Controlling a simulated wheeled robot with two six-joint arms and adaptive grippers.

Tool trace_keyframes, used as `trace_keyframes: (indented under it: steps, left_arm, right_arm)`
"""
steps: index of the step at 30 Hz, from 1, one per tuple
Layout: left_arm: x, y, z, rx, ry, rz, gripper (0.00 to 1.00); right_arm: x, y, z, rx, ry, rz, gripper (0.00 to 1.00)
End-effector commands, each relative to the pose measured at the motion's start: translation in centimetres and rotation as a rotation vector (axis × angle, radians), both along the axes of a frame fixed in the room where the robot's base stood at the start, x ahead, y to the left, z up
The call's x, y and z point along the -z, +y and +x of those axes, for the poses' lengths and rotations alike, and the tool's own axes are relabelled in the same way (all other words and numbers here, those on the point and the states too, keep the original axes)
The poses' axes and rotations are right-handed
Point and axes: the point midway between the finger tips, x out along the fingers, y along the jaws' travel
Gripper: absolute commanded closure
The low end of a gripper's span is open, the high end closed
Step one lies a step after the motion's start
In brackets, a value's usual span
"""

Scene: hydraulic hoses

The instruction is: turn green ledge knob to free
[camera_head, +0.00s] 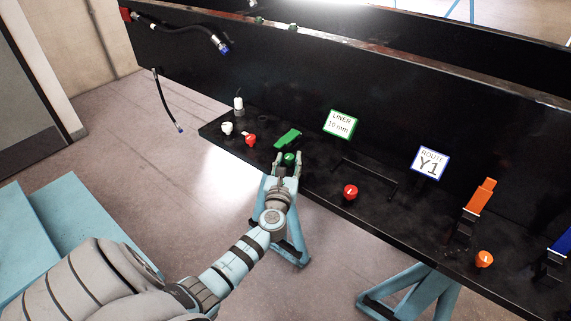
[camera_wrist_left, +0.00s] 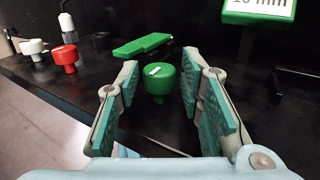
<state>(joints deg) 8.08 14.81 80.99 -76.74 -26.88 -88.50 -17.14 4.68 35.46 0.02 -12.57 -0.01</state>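The green knob (camera_wrist_left: 159,83) stands on the black ledge (camera_wrist_left: 140,137), with a short white mark on its top. In the head view the green knob (camera_head: 289,158) shows between the fingertips of my left gripper (camera_head: 286,164). In the wrist view my left gripper (camera_wrist_left: 160,85) is open, with one finger on each side of the knob. Gaps show between the knob and both fingers, so it does not appear to be gripped. My right gripper is in neither view.
A green lever (camera_head: 288,139) lies just behind the knob. Red (camera_head: 251,140) and white (camera_head: 227,128) knobs stand to its left. To the right are another red knob (camera_head: 350,192), a black bar handle (camera_head: 366,177), a LINER sign (camera_head: 341,124) and an orange knob (camera_head: 484,259).

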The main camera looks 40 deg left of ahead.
Motion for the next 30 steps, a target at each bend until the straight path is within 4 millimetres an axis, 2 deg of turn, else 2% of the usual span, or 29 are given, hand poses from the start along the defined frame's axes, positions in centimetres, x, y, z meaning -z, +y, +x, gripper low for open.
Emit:
trace_keyframes:
  steps: [6,9,12,30]
  left_arm:
    - [0.2,-3.0,-5.3,0.001,0.004,-0.003,0.65]
    - [0.1,-4.1,-7.2,0.000,0.002,-0.002,0.65]
    - [0.0,-4.6,-8.3,0.000,0.001,-0.002,0.65]
    - [0.0,-4.8,-8.6,0.000,-0.011,-0.022,0.65]
  right_arm:
    - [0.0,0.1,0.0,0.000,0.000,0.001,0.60]
    - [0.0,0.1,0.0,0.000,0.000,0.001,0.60]
    - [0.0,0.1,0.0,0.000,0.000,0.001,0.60]
    - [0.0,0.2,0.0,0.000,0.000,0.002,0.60]
